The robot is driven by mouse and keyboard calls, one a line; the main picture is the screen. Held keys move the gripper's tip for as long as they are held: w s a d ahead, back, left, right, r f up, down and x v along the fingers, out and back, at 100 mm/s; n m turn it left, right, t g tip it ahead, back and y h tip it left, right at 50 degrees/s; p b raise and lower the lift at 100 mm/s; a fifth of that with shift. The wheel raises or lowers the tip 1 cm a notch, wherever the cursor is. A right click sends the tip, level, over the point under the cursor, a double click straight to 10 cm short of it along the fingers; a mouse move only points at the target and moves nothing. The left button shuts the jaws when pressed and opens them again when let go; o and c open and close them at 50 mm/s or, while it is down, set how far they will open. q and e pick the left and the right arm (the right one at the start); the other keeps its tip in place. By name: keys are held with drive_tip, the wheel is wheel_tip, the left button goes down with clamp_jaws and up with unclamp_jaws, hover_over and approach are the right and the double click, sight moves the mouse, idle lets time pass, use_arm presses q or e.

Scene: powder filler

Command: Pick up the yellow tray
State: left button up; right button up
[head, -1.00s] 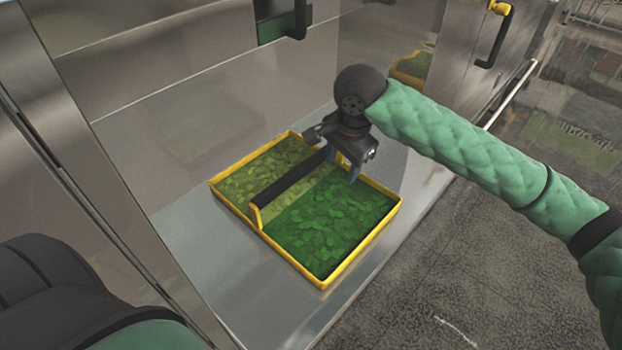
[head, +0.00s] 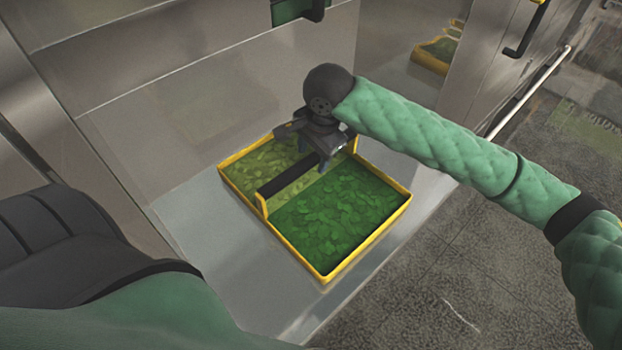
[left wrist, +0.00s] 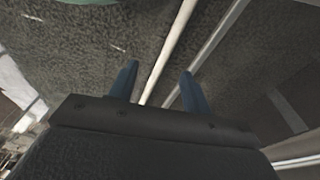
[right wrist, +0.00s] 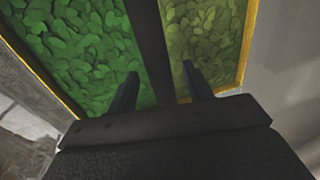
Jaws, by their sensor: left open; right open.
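The yellow tray (head: 372,242) sits flat on a metal shelf in the head view. It holds bright green leaf-like pieces on one side and paler olive ones on the other. A dark handle bar (head: 283,183) runs across its middle. My right gripper (head: 326,170) is open above the far end of the bar. In the right wrist view the bar (right wrist: 150,45) passes between the open fingers (right wrist: 158,88); I cannot tell if they touch it. My left gripper (left wrist: 158,85) is open and empty in the left wrist view, over the grey floor, away from the tray.
The metal shelf (head: 195,222) has a wall behind it and a panel to the left. A white rail (head: 530,90) and a dark door handle (head: 527,30) are at the upper right. Open grey floor (head: 470,260) lies at the right.

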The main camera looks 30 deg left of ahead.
use_arm(q)
drive_tip(key=shift+s+a+f+p, duration=0.1)
drive_tip(key=shift+s+f+p, duration=0.05)
drive_tip(key=shift+f, duration=0.45)
drive_tip(key=shift+s+a+f+p, duration=0.1)
drive_tip(key=shift+f+p, duration=0.05)
drive_tip(key=shift+f, duration=0.4)
use_arm(e)
drive_tip(key=shift+a+f, duration=0.2)
drive_tip(key=shift+f, duration=1.1)
use_arm(q)
drive_tip(key=shift+w, duration=0.1)
use_arm(e)
clamp_jaws()
drive_tip(key=shift+r, duration=0.1)
